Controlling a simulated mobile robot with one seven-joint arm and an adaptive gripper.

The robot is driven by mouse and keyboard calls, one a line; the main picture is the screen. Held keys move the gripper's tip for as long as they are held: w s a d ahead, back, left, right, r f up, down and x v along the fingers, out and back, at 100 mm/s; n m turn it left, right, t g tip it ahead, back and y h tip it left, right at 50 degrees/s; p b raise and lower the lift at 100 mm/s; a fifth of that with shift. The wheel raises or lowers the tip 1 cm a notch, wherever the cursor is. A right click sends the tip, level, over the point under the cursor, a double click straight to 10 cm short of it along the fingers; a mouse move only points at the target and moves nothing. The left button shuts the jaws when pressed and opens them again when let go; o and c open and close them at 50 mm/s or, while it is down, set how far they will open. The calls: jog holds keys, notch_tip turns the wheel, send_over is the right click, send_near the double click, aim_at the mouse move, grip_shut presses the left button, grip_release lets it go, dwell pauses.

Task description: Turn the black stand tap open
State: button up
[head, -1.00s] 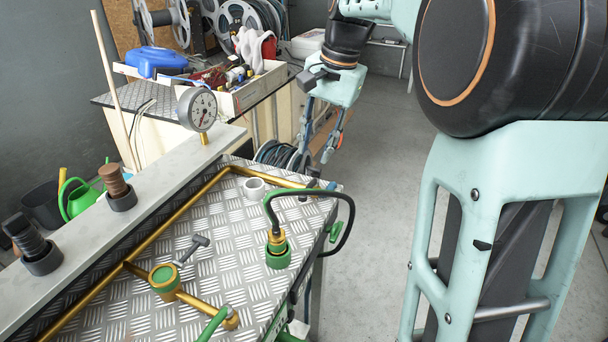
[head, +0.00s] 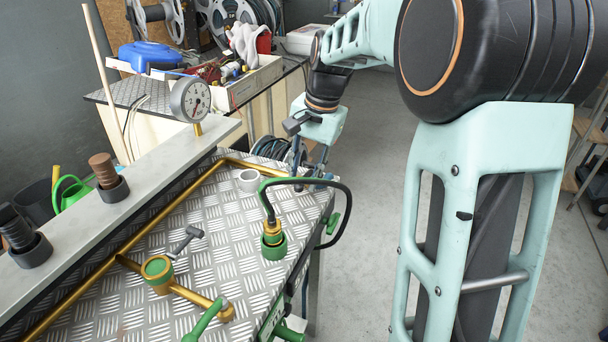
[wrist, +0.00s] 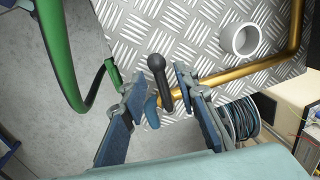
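The black tap lever (wrist: 159,72), with a round knob end, shows in the wrist view at the end of a brass pipe (wrist: 215,83) at the bench edge. A small blue part (wrist: 151,113) is beside its lower end. My gripper (wrist: 161,82) is open, with one blue-padded finger on each side of the lever and gaps visible. In the head view my gripper (head: 303,172) is low at the bench's far right corner, and it largely hides the tap there. I cannot tell whether a finger touches the lever.
A white ring (head: 249,180) stands on the chequered metal bench top (head: 215,225). A green and black hose (head: 338,190) arches from a brass coupling (head: 272,232) close to my gripper. A grey-levered tap (head: 158,268) and a gauge (head: 190,98) stand farther left.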

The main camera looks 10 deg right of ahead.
jog(key=shift+c, duration=0.7)
grip_shut()
